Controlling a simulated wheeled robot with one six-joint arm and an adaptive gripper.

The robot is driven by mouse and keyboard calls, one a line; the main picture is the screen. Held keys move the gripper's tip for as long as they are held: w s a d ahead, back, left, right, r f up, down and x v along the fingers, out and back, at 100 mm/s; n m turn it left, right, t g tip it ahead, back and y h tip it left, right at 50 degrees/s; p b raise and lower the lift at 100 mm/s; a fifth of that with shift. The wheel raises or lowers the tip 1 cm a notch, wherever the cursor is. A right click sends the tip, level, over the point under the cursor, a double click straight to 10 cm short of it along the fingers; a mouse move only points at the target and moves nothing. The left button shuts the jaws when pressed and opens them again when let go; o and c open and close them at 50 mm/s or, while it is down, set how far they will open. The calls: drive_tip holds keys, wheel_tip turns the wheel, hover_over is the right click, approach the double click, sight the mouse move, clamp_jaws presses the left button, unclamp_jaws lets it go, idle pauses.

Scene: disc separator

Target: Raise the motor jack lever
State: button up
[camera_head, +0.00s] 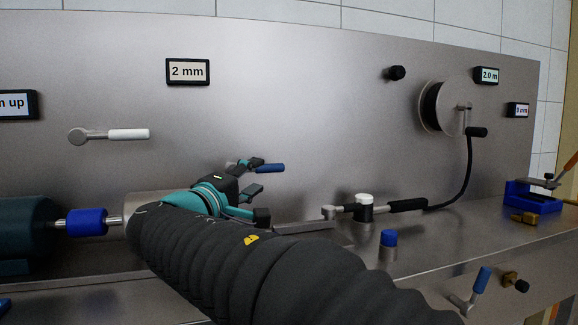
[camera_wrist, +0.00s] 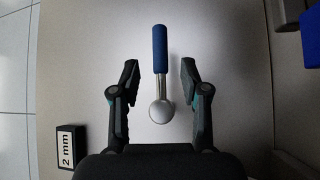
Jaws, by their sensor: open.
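A lever with a blue grip (camera_head: 270,168) is on the metal back panel, and its grip points right, about level. In the wrist view the lever (camera_wrist: 160,50) shows its blue grip, a metal shank and a round silver hub. My gripper (camera_head: 256,177) is at the panel by this lever, with its fingers apart. In the wrist view my gripper (camera_wrist: 159,72) has one finger on each side of the lever, with a gap on both sides. The lever's hub is hidden behind my gripper in the head view. I cannot read a label naming this lever.
A white-gripped lever (camera_head: 115,134) is on the panel to the left. A "2 mm" display (camera_head: 188,71) is above my gripper. A blue coupling (camera_head: 86,222) is at left. A hose reel (camera_head: 446,106), a blue-capped post (camera_head: 388,240) and a blue vise (camera_head: 530,197) are to the right.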

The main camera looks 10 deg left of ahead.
sight(265, 170)
drive_tip(key=p+x, duration=0.1)
drive_tip(key=x, duration=0.5)
drive_tip(key=shift+w, duration=0.1)
clamp_jaws()
